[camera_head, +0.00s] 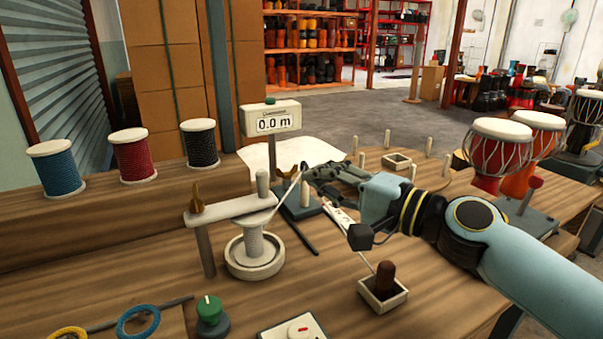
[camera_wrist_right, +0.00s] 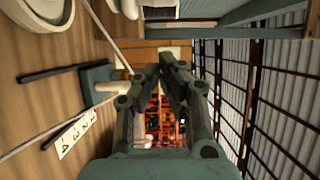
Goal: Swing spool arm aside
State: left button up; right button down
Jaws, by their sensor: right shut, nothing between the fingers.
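The pale spool arm (camera_head: 232,208) lies level across the top of a cream spool on a round base (camera_head: 254,262). Its left end sits on an upright post with a brass wing nut (camera_head: 196,200), and a grey knob (camera_head: 263,184) stands at its right end. My right gripper (camera_head: 308,172) is shut and empty, a little to the right of and beyond the knob, apart from the arm. In the right wrist view its fingers (camera_wrist_right: 164,66) are together, and part of the round base (camera_wrist_right: 38,12) shows at top left. My left gripper is not in view.
A counter reading 0.0 m (camera_head: 272,122) stands behind the arm. A dark rod (camera_head: 300,236) and an awl in a tray (camera_head: 383,288) lie on the right. Blue, red and black spools (camera_head: 133,157) stand on the left ledge. Drums (camera_head: 495,150) stand at right.

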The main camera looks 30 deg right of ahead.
jog(key=p+x, duration=0.1)
jog(key=x, duration=0.8)
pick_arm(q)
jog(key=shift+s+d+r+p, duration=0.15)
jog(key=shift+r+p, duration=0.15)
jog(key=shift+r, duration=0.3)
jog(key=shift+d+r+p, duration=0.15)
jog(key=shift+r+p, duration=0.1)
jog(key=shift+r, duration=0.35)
pick_arm(e)
jog(key=shift+s+a, duration=0.25)
jog(key=shift+s, duration=0.45)
jog(key=shift+s+a, duration=0.3)
jog(key=shift+s, duration=0.45)
jog(key=shift+s+a, duration=0.25)
jog(key=shift+s, duration=0.45)
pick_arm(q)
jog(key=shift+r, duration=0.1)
pick_arm(e)
jog(key=shift+s, duration=0.1)
